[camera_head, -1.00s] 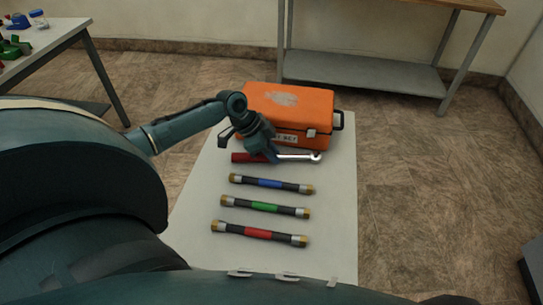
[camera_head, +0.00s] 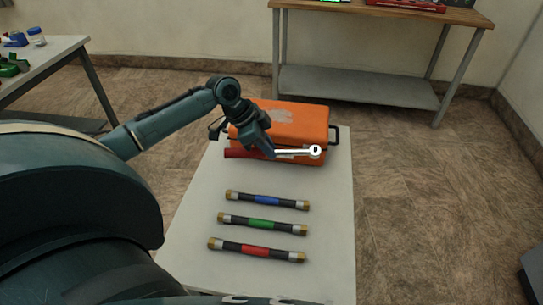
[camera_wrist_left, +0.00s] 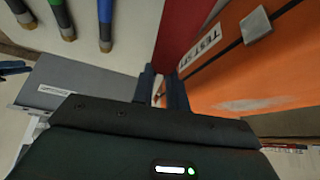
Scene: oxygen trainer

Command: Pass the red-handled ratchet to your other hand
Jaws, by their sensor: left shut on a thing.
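The ratchet has a red handle (camera_head: 238,153) on the left and a silver shaft ending in a round head (camera_head: 315,151) on the right. My left gripper (camera_head: 269,151) is shut on the ratchet around its middle, where the fingers hide part of it. The ratchet is held roughly level above the table, in front of the orange case (camera_head: 290,120). In the left wrist view, the red handle (camera_wrist_left: 183,30) extends beyond the closed fingers (camera_wrist_left: 161,85), beside the case. My right gripper is not in view.
Bars with blue (camera_head: 268,200), green (camera_head: 263,223) and red (camera_head: 255,250) middles lie in a row on the white table (camera_head: 335,230). The case stands close behind the ratchet. A workbench (camera_head: 360,85) stands at the back, and a side table (camera_head: 45,58) at the left.

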